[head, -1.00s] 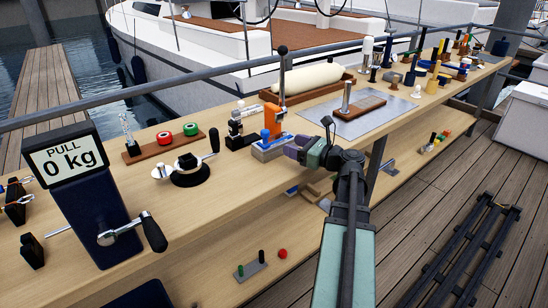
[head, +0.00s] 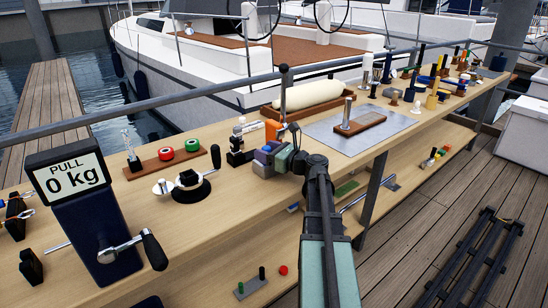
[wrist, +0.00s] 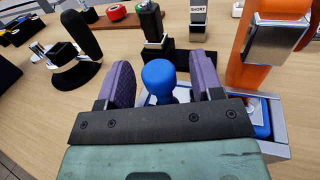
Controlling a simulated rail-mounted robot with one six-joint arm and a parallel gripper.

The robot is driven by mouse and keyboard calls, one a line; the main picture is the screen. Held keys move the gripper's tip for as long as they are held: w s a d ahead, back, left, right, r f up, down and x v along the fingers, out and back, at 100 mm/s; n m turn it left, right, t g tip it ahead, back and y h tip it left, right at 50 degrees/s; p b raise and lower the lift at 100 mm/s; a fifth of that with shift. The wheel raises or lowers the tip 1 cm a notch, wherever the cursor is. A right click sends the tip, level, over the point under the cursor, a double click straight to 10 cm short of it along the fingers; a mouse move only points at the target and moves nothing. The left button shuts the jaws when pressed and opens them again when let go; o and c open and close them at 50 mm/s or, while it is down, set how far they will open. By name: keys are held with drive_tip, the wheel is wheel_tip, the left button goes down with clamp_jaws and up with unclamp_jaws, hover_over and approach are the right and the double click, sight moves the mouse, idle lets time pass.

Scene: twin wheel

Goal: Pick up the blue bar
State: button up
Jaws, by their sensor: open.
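My gripper (head: 265,156) is at the front of the workbench, beside the orange device. In the wrist view its two purple fingers stand apart, open. A blue round-ended piece (wrist: 158,78) shows between them, with a gap on either side; it looks like the blue bar seen end-on. Its lower part is hidden behind my gripper's dark plate, so I cannot tell how long it is. More blue (wrist: 260,118) lies in a grey-white holder (wrist: 280,142) under the orange device. In the head view my gripper hides most of this spot.
The orange device (wrist: 272,40) stands close to the right finger. A black stand (head: 236,155) and a black winch (head: 191,186) with a handle are to the left. A grey mat (head: 330,128) with a wooden block (head: 362,122) lies to the right. A lower shelf runs beneath.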

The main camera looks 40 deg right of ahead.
clamp_jaws()
idle(0.3)
drive_tip(key=shift+r+p, duration=0.5)
drive_tip(key=shift+p, duration=0.05)
wheel_tip(320, 180, up, 3)
drive_tip(key=p, duration=0.3)
drive_tip(key=shift+r, duration=0.15)
drive_tip(key=v, duration=1.8)
wheel_tip(320, 180, up, 13)
drive_tip(key=p, duration=1.2)
drive_tip(key=shift+p, duration=0.35)
